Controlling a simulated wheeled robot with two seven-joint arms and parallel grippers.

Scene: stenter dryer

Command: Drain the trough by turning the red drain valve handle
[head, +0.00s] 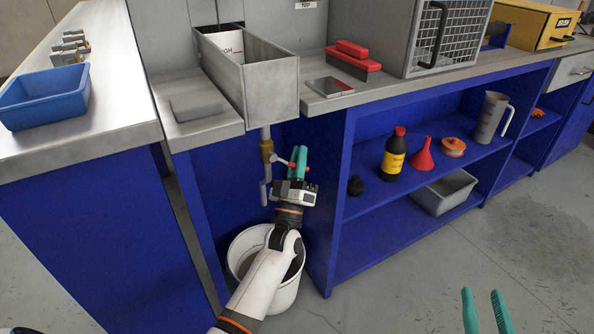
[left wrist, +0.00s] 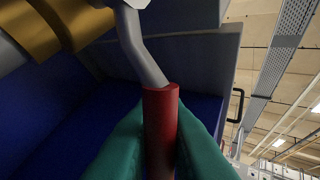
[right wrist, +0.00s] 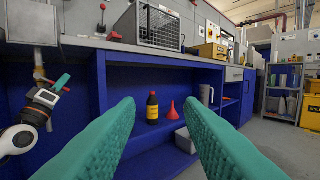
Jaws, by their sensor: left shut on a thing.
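The red drain valve handle (left wrist: 161,125) sticks out from the valve on a grey bent lever. My left gripper (head: 298,163) has its green fingers shut on the red handle grip, one finger on each side in the left wrist view. A white bucket (head: 245,243) stands on the floor below the valve, partly hidden by my left arm. My right gripper (head: 484,310) is open and empty, out in front of the shelves.
Blue shelves right of the valve hold a black bottle (head: 393,153), a red funnel (head: 422,154), a measuring jug (head: 492,118) and a grey tray (head: 444,192). A blue bin (head: 45,96) sits on the left bench. The floor at right is clear.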

